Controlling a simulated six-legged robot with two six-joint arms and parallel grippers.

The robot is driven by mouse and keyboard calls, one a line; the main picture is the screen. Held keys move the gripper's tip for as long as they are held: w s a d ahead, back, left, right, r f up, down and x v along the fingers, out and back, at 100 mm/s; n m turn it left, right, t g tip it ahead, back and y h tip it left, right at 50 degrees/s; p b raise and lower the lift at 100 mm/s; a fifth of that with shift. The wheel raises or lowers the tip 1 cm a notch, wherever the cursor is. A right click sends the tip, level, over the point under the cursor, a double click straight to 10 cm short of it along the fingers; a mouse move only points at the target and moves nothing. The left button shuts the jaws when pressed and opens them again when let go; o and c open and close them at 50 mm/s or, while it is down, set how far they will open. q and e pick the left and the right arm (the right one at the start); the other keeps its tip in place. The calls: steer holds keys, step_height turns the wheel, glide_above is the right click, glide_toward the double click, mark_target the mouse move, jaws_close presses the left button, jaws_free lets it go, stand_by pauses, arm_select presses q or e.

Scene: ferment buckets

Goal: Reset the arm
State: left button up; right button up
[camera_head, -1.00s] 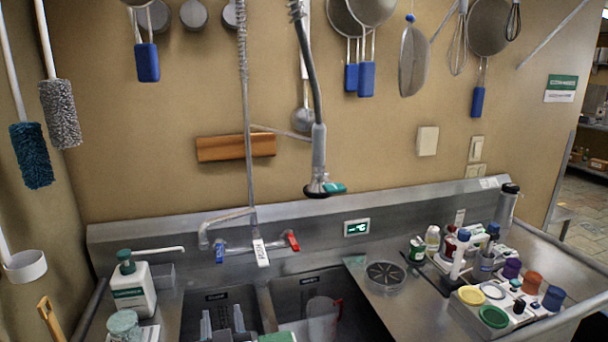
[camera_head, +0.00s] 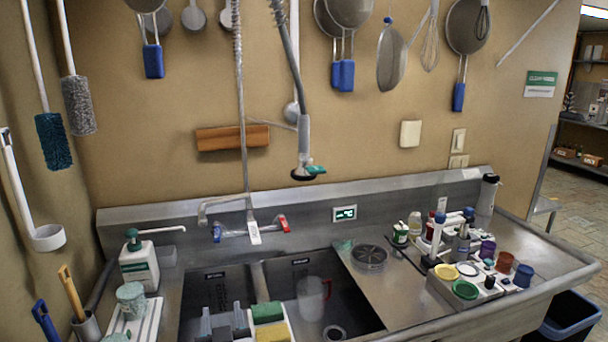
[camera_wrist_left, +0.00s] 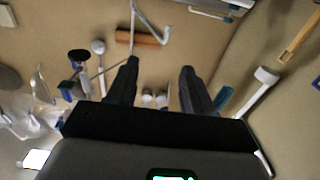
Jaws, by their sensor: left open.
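My left gripper (camera_wrist_left: 158,84) shows in the left wrist view as two dark fingers set well apart, with nothing between them. It is open and points towards the tan wall. My right gripper is in neither view.
A steel double sink (camera_head: 270,278) holds a clear jug (camera_head: 311,298). Green and yellow sponges (camera_head: 268,322) lie at its front. Several bottles and a tray of colored lids (camera_head: 465,289) stand right. A hose sprayer (camera_head: 304,160) hangs above. A blue bin (camera_head: 570,318) stands lower right.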

arm_select(q)
steer(key=s+d+f+m+g+h+b, duration=0.1)
steer(key=s+f+g+h+b, duration=0.3)
steer(key=f, duration=1.2)
steer(key=s+d+f+m+g+h+b, duration=0.15)
steer(key=s+f+g, duration=0.3)
steer(key=f, duration=1.15)
steer(key=s+f+g+h+b, duration=0.2)
steer(key=s+f+g, duration=0.2)
steer(key=s+f, duration=0.3)
steer(key=s+d+f+n+g+h+b, duration=0.1)
steer(key=s+f+g, duration=0.3)
steer(key=s, duration=0.9)
step_height(320, 180, down, 4)
steer(key=shift+s+r+h+b, duration=0.15)
steer(key=shift+h+b, duration=0.2)
steer(key=shift+b, duration=0.4)
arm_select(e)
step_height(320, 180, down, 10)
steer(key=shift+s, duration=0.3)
